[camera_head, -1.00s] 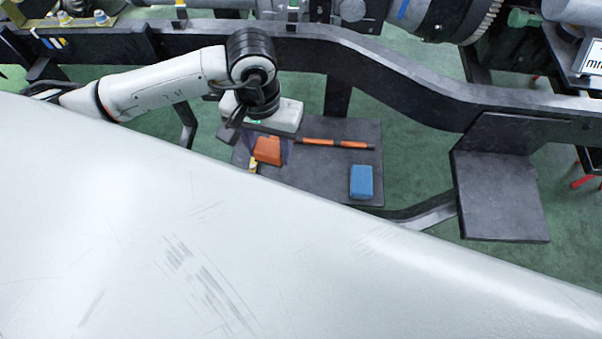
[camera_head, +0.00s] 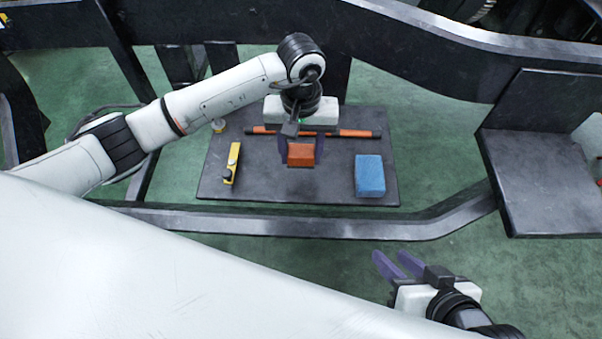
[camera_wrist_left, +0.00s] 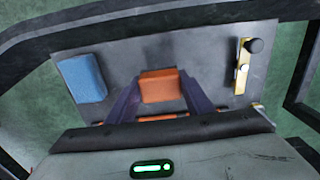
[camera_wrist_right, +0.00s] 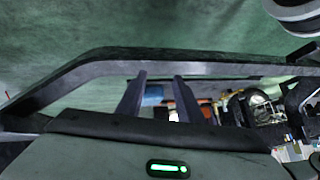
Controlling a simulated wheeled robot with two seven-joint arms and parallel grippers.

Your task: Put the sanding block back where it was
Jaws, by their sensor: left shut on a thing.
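The orange block, which I take for the sanding block (camera_head: 301,155), is between the fingers of my left gripper (camera_head: 301,150), over the middle of the dark grey board (camera_head: 270,190). The left gripper is shut on it; it also shows between the fingers in the left wrist view (camera_wrist_left: 160,86). I cannot tell whether the block touches the board. My right gripper (camera_head: 398,263) is at the lower right, short of the board, with its fingers apart and nothing between them.
A blue block (camera_head: 370,175) lies at the board's right, a yellow tool (camera_head: 232,163) at its left. A black and orange rod (camera_head: 355,133) lies behind the held block. Dark frame rails (camera_head: 300,222) surround the board, and a large white panel (camera_head: 150,270) fills the lower left.

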